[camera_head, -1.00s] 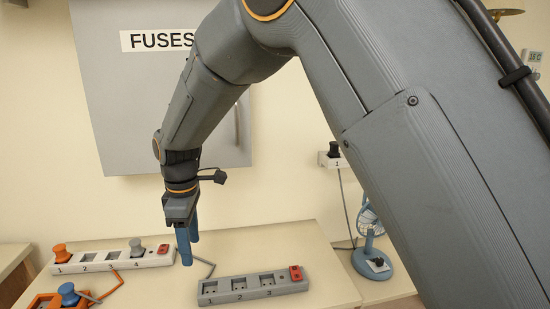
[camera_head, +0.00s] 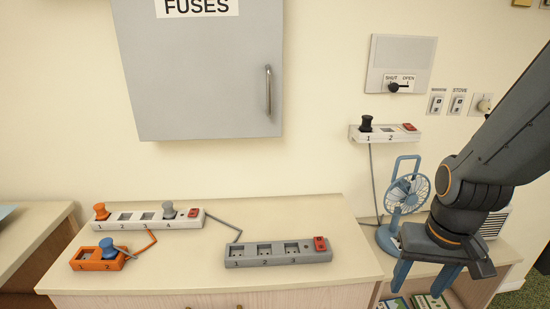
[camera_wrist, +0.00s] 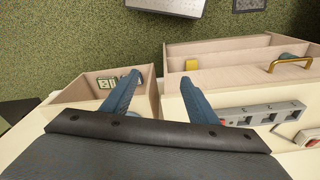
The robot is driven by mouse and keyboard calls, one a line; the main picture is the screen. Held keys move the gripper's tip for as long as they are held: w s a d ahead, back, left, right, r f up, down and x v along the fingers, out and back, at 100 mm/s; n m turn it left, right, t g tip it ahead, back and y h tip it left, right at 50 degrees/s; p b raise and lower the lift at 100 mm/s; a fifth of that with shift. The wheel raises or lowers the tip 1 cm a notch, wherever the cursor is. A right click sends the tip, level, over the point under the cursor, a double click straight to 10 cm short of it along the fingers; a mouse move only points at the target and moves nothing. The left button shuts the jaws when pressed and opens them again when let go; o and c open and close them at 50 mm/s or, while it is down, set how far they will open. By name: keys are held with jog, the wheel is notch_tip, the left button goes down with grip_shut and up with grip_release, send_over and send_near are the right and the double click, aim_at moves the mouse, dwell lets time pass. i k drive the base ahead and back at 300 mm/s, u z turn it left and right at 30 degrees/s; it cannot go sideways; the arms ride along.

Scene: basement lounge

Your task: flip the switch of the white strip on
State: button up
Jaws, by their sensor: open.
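A white strip (camera_head: 150,221) lies at the back left of the counter, with numbered sockets. It holds an orange plug (camera_head: 101,212) and a grey plug (camera_head: 168,210), with a red switch (camera_head: 194,213) at its right end. A second, shorter white strip (camera_head: 386,134) is on the wall, with a black plug (camera_head: 366,123) in socket 1 and a red switch (camera_head: 409,127) at its right. Whether either switch is on is too small to tell. My gripper (camera_head: 420,279) is open and empty, pointing down at the right, below the wall strip. Its blue fingers also show in the wrist view (camera_wrist: 160,84).
A grey strip (camera_head: 275,254) and an orange strip (camera_head: 98,261) with a blue plug lie on the counter (camera_head: 310,212). A blue fan (camera_head: 404,200) stands just left of my arm. A grey fuse cabinet (camera_head: 200,80) hangs above. The counter's back right is clear.

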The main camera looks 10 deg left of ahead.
aim_at(194, 212)
jog(key=u, duration=2.4)
jog(key=k, duration=0.8)
jog(key=z, duration=0.65)
jog(key=i, duration=1)
